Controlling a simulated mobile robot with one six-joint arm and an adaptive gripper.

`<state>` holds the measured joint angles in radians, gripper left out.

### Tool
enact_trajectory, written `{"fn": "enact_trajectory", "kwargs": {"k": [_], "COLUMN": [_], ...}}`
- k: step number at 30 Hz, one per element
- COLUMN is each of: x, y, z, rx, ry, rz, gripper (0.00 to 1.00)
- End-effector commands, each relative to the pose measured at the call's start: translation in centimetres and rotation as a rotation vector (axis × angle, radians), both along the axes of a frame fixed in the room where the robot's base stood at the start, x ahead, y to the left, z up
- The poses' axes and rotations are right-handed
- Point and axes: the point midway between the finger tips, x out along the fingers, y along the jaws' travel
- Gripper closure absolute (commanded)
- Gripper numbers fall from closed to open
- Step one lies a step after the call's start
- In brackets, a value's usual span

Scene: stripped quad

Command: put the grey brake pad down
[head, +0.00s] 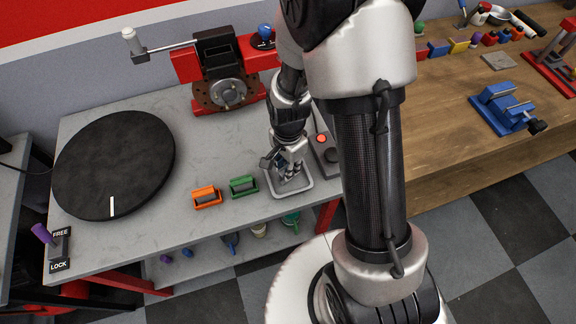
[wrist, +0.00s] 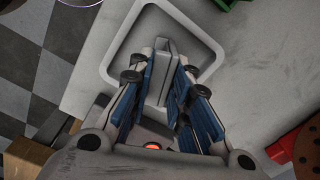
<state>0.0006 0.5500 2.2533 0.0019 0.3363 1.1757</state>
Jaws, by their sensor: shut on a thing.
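My gripper (head: 287,168) is over a small grey square tray (head: 295,189) near the front edge of the grey workbench. In the wrist view, its blue-lined fingers (wrist: 166,92) are shut on the grey brake pad (wrist: 164,62), one finger on each side. The pad's far end is over the inside of the tray, whose pale rim (wrist: 96,52) surrounds it in the picture. I cannot tell whether the pad touches the tray floor. In the head view the pad is mostly hidden by the gripper.
Orange (head: 206,197) and green (head: 243,187) pad-like pieces stand left of the tray. A box with a red button (head: 321,139) is close on its right. A brake disc (head: 228,94) stands behind, and a black turntable (head: 113,165) is at left.

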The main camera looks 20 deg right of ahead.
Motion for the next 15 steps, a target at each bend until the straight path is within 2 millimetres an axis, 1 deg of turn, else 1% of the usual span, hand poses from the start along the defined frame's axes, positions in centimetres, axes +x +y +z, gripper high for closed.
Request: {"fn": "enact_trajectory", "kwargs": {"k": [3,4,12,15], "x": [0.0,-0.01,-0.01,-0.01], "y": [0.0,0.0,0.0,0.0], "z": [-0.38,-0.41,-0.29,-0.29], "rx": [0.0,0.0,0.0,0.0], "ry": [0.0,0.001,0.0,0.001], "rz": [0.0,0.0,0.0,0.0], "gripper": [1.0,0.81,0.63,0.62]}}
